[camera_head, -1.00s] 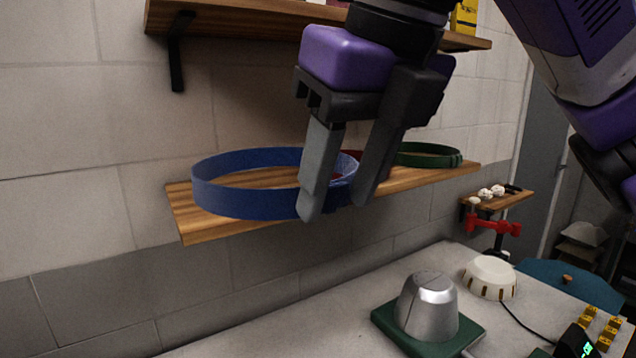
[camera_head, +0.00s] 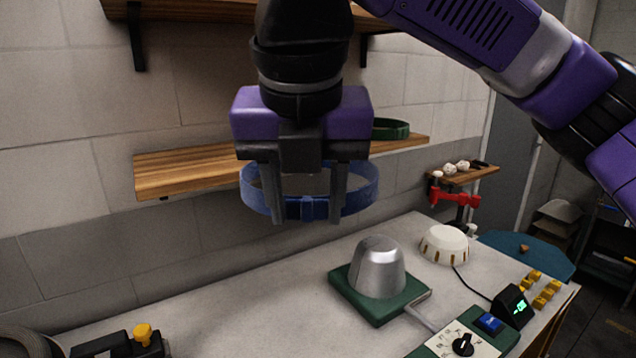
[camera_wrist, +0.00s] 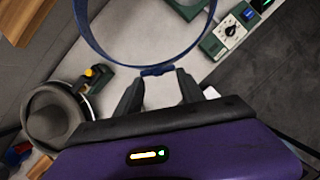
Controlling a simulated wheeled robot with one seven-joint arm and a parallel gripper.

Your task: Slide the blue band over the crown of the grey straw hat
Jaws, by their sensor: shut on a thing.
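My gripper (camera_head: 308,215) is shut on the blue band (camera_head: 362,190) and holds it in the air, in front of the wooden shelf and above the table. The band is a roughly level open ring. In the wrist view the blue band (camera_wrist: 97,45) stretches out from between my fingers (camera_wrist: 158,85), which grip a thicker part of its near side. A grey hat (camera_wrist: 48,118) with a round crown and brim shows at the left of the wrist view. In the head view only a dark rounded edge (camera_head: 25,342) shows at the bottom left corner, perhaps its brim.
A silver metal dome (camera_head: 377,268) on a green base stands on the light table (camera_head: 240,320), with a white cap (camera_head: 444,245) behind it. A control box (camera_head: 465,335) is at front right. A green band (camera_head: 390,129) lies on the shelf (camera_head: 190,172).

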